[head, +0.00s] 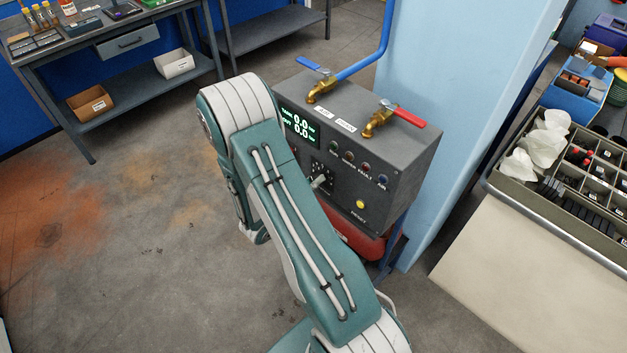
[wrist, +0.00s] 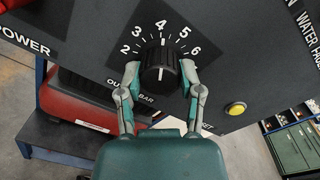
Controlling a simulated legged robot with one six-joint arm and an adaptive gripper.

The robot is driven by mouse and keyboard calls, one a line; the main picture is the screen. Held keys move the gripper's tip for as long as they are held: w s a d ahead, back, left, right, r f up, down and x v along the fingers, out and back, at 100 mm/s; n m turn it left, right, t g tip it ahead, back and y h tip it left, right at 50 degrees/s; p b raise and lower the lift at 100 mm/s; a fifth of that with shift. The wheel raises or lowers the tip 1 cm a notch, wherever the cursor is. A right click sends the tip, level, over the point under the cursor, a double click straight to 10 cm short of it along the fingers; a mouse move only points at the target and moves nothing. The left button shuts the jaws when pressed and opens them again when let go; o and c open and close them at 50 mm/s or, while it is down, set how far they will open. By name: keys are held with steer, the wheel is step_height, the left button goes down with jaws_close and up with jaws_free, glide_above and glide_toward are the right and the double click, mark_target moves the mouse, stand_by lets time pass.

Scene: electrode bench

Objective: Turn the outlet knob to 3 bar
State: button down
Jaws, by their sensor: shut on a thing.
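The outlet knob (wrist: 160,68) is black and ribbed, on a dark panel (wrist: 90,45) with white numbers from 2 to 6 showing around its upper side. A white line at the top of the knob appears to point at the 4; the 3 is to its left. My gripper (wrist: 161,82) is shut on the knob, with one finger at its left side and one at its right. The label below the knob is partly hidden by the fingers. In the head view my arm covers most of the knob area.
Open floor (head: 130,250) lies left.

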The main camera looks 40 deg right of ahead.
steer(key=n, duration=0.4)
steer(key=shift+w, duration=0.25)
steer(key=shift+n, duration=1.8)
steer(key=shift+f, duration=0.1)
steer(key=shift+c, duration=1.3)
jaws_free()
steer(key=s+a, duration=0.1)
steer(key=a, duration=1.1)
steer(key=shift+r, duration=0.2)
